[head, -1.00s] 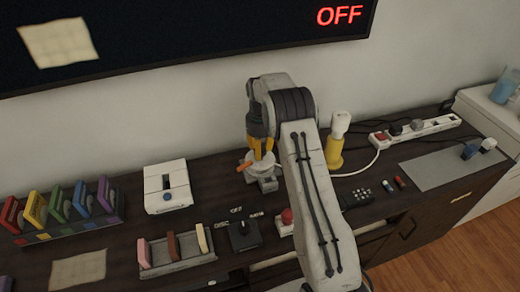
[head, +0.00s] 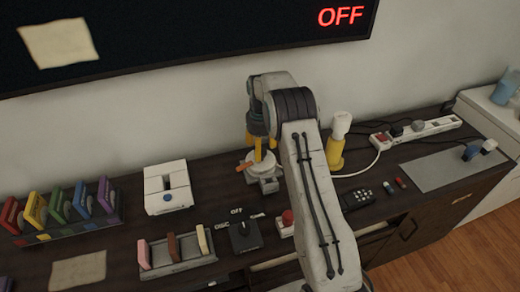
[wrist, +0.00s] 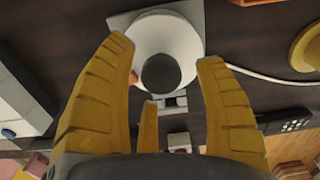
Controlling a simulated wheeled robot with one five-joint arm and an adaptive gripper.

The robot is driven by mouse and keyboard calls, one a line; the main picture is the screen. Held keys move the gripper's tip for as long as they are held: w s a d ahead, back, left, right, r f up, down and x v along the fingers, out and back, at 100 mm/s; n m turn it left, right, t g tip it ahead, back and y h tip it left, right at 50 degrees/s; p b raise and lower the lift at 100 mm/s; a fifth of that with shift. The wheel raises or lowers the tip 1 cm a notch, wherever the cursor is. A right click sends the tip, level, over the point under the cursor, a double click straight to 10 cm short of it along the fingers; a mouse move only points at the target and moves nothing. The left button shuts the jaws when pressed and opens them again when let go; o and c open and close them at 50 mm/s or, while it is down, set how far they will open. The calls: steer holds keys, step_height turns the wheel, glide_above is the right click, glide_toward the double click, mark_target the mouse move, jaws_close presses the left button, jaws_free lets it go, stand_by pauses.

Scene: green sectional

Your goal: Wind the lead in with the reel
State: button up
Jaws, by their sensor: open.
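The reel (head: 256,161) is a white disc on a small grey base, under my gripper, with an orange handle (head: 244,167) at its left edge. In the wrist view the white disc (wrist: 150,35) has a dark round knob (wrist: 160,74) on top. The white lead (head: 362,172) runs right from the reel area past the yellow stand; it also shows in the wrist view (wrist: 270,78). My gripper (head: 265,152) points down over the reel; in the wrist view its yellow fingers (wrist: 166,55) are spread on either side of the knob, with nothing held. Contact cannot be told.
A yellow stand with a white top (head: 336,145) is close on the right. A power strip (head: 415,130) and grey mat (head: 448,168) lie farther right. A white switch box (head: 167,186), a dial (head: 244,236) and a red button (head: 287,218) are nearby.

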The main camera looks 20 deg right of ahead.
step_height(320, 180, up, 11)
stand_by(0.5)
